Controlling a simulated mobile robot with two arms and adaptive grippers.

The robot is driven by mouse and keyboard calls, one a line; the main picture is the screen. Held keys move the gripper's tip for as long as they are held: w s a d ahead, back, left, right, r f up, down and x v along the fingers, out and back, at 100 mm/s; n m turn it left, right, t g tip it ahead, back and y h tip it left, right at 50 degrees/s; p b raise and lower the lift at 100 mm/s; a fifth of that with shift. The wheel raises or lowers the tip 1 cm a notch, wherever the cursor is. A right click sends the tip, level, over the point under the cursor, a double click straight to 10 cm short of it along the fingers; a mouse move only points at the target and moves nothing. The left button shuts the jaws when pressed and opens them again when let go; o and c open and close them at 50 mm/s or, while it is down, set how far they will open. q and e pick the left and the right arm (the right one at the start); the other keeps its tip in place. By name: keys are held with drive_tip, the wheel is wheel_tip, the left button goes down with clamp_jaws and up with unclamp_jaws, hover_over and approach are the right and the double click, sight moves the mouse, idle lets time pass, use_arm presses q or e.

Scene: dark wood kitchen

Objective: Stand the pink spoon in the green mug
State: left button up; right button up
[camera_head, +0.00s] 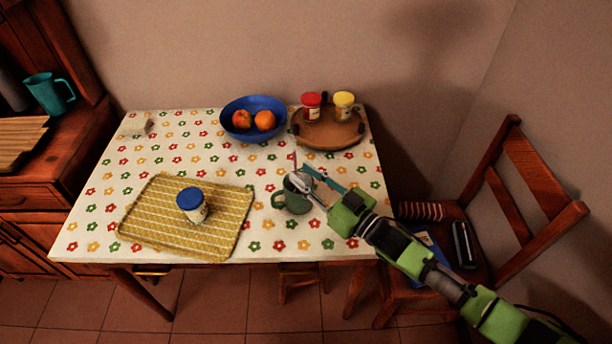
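The green mug (292,205) stands upright on the table, right of the yellow mat, with its handle to the left. My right gripper (298,183) is over the mug and hides part of its rim and opening. A thin pinkish stick, likely the pink spoon (295,160), shows just behind the gripper tip, pointing up in the picture. I cannot tell whether it is held by the gripper or stands in the mug. The finger gap is too small to make out. My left gripper is not in view.
A blue bowl (281,106) with fruit and a round wooden tray (328,138) with two jars stand at the back. A blue-lidded jar (192,205) stands on the yellow mat (150,215). A chair (535,172) stands at right.

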drive_tip(key=v, duration=0.7)
drive_tip(key=shift+s+d, duration=0.2)
drive_tip(key=shift+f, duration=0.1)
idle(0.8)
